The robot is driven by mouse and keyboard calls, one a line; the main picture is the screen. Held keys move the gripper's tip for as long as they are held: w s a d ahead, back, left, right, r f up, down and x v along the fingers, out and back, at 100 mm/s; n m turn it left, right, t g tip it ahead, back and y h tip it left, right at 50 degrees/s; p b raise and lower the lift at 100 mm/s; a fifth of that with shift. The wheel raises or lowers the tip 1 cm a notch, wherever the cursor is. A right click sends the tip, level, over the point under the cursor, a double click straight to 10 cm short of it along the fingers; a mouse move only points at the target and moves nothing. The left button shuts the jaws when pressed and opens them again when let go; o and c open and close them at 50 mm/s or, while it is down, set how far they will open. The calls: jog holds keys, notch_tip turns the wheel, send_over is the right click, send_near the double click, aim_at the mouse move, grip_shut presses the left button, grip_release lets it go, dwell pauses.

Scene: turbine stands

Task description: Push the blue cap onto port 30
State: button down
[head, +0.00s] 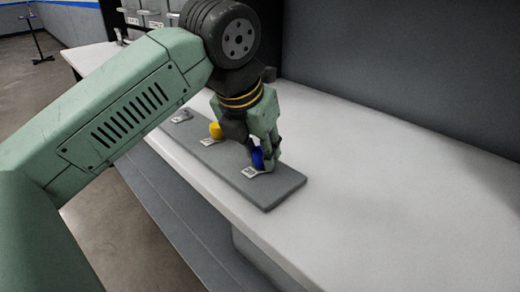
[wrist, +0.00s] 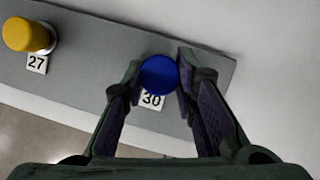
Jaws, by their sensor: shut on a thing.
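The blue cap (wrist: 159,75) is between the two fingers of my gripper (wrist: 158,80), which is shut on it. In the wrist view the cap sits directly behind the label 30 (wrist: 152,100) and covers where port 30 would be, so I cannot tell how far down it sits. In the head view the blue cap (head: 257,158) shows at my gripper (head: 264,160), low over the right end of the grey board (head: 270,197).
A yellow cap (wrist: 18,34) stands by label 27 (wrist: 37,63) on the same board; it also shows in the head view (head: 215,131). A bare port (head: 181,116) is farther along. The white bench (head: 390,190) is clear to the right.

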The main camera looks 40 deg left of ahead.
jog(key=shift+s+d+f, duration=0.1)
jog(key=shift+f, duration=0.4)
jog(key=c, duration=1.7)
grip_release()
jog(key=o, duration=0.5)
jog(key=shift+r, duration=0.1)
jog(key=shift+o, duration=0.7)
jog(key=shift+r, duration=0.1)
jog(key=shift+p+v, duration=1.9)
jog(key=shift+v, duration=1.55)
jog(key=shift+r, duration=0.1)
